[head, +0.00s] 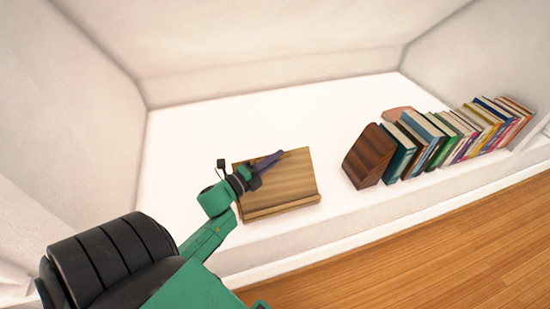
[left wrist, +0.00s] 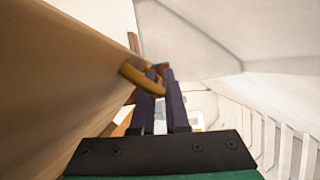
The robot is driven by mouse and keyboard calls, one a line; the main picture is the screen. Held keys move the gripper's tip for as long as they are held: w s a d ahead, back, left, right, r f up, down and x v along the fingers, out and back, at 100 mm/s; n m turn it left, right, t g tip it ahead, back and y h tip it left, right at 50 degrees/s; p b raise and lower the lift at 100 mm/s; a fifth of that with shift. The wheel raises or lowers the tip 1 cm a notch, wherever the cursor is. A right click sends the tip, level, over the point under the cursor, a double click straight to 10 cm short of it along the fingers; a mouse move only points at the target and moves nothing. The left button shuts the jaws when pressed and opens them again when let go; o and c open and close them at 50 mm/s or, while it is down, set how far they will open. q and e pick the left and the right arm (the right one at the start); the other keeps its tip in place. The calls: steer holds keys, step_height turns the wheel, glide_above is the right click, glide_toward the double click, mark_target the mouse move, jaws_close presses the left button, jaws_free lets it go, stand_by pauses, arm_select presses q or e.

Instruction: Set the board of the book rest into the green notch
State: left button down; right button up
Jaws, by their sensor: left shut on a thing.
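The book rest (head: 288,183), a brown wooden board with a ledge along its front, lies tilted on the white surface. My left gripper (head: 280,155) reaches across the board, its purple fingers near the upper edge. In the left wrist view the board (left wrist: 60,85) fills the left side as a large tan face. There, my left gripper (left wrist: 162,72) is shut on a rounded yellow-brown piece (left wrist: 142,80) that appears to stick out from the board. The green notch and the back of the rest are not visible. My right gripper is not in view.
A dark wooden bookend (head: 369,157) and a row of books (head: 450,138) stand to the right of the rest. White walls close in the back and left of the alcove. The white surface (head: 270,122) behind the rest is clear. A wooden floor (head: 440,245) lies in front.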

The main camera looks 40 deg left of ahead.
arm_select(q)
steer(key=c, duration=1.2)
jaws_free()
steer(key=shift+s, duration=0.25)
steer(key=s+a+p, duration=0.1)
steer(key=s+a, duration=0.2)
steer(key=s, duration=1)
steer(key=shift+s+f, duration=0.3)
steer(key=shift+s, duration=0.1)
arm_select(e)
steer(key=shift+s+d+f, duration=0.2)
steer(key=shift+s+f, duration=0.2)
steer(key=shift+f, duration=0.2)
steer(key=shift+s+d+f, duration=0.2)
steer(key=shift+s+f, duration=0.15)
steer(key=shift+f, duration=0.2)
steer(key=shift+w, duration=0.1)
